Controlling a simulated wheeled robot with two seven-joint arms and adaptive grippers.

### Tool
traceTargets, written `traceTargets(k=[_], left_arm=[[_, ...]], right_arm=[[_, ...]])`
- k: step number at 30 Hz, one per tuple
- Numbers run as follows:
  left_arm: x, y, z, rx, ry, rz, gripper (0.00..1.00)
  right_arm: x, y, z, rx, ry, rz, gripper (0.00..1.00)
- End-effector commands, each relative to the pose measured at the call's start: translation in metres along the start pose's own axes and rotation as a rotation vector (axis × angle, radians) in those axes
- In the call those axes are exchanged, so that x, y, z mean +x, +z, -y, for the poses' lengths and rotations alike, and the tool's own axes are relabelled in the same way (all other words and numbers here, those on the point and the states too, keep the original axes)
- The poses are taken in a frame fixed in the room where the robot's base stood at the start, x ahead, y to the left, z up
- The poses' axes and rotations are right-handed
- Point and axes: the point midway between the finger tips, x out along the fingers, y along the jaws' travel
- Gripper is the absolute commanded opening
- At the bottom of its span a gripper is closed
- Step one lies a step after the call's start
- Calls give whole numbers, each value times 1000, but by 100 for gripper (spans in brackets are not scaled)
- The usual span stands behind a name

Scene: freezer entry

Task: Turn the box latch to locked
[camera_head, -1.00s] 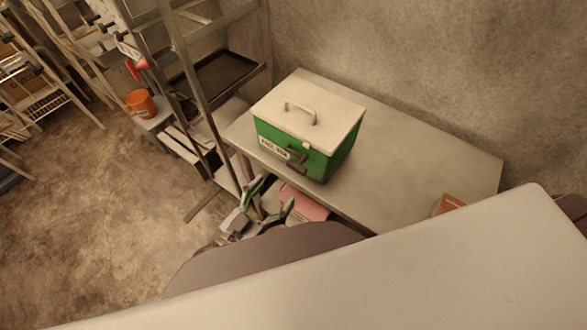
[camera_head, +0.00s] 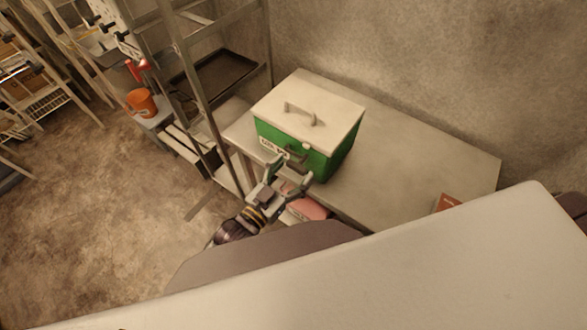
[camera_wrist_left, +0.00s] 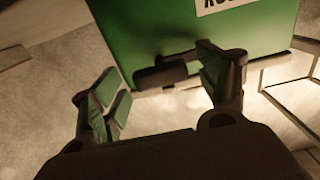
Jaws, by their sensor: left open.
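A green box (camera_head: 325,162) with a cream lid and a handle on top stands on a light table, with a white label on its front. The dark latch (camera_head: 296,153) is low on the front face. It also shows in the left wrist view (camera_wrist_left: 162,75), where it lies roughly crosswise between my finger ends. My left gripper (camera_head: 291,171) is open and empty just in front of the latch. In the wrist view, the right-hand finger overlaps the latch's end; I cannot tell if they touch. My right gripper is out of view.
The light table (camera_head: 420,165) is mostly clear right of the box, with a reddish item (camera_head: 449,202) near its edge. A metal rack (camera_head: 200,85) with a dark tray (camera_head: 215,78) stands left of it. A pink item (camera_head: 307,208) lies below my gripper.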

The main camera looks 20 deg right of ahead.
Motion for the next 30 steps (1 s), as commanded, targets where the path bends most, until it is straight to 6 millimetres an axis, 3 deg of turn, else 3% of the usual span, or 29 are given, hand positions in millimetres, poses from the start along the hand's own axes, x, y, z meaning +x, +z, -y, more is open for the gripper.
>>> traceTargets(k=[14,24,30], left_arm=[[6,-1,0,0,0,-1,75],[6,0,0,0,0,-1,31],[6,0,0,7,0,0,29]], right_arm=[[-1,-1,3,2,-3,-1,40],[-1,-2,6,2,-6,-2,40],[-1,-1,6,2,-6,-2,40]])
